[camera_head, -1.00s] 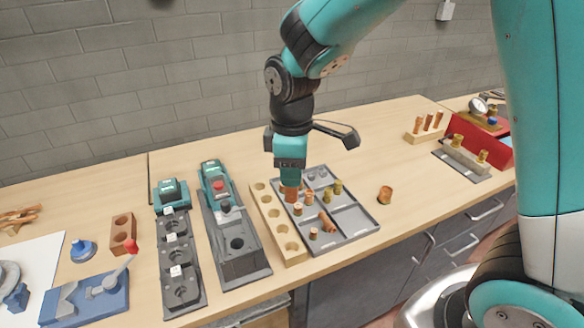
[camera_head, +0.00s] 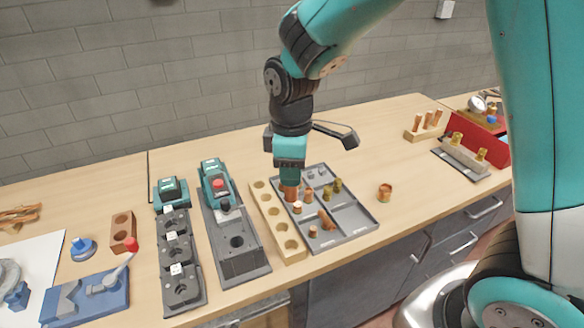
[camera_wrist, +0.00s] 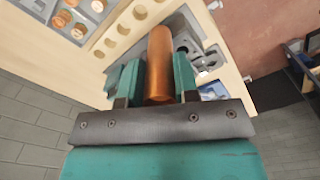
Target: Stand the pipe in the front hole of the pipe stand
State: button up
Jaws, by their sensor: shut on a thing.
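A copper pipe (camera_wrist: 159,62) is between the two teal fingers of my gripper (camera_wrist: 158,82) in the wrist view. The fingers are shut on it, and it sticks out past their tips. In the head view my gripper (camera_head: 290,178) points down over the left edge of the grey tray, with the copper pipe (camera_head: 290,191) showing just below it. I cannot tell how far the pipe's lower end is above the tray. A brown block with two holes (camera_head: 132,246), which looks like the pipe stand, is at the left; both its holes look empty.
A long wooden rack (camera_head: 293,256) with several holes lies beside the grey tray (camera_head: 368,220), which holds copper and brass fittings. Grey fixtures (camera_head: 246,265) and a blue lever jig (camera_head: 110,305) lie leftward. A loose fitting (camera_head: 385,192) is right of the tray.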

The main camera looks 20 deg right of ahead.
notch_tip(320, 180, down, 15)
jog(key=b, duration=0.9)
jog(key=shift+r+b, duration=0.15)
jog(key=shift+b, duration=0.2)
dwell(1.0)
jog(key=shift+f+b, duration=1.7)
jog(key=shift+f, duration=0.8)
dwell(0.5)
jog(key=o, duration=1)
jog(key=shift+r, duration=0.1)
notch_tip(320, 180, up, 17)
jog(key=shift+r, duration=0.2)
jog(key=s+a+m+y, duration=0.2)
jog(key=s, duration=0.7)
jog(key=s+a+f+m+y, duration=0.1)
jog(key=s+a+m+y, duration=0.1)
jog(key=s, duration=0.7)
jog(key=shift+s+a+f+m, duration=0.2)
jog(key=shift+s+a+m, duration=0.1)
jog(key=shift+m, duration=0.2)
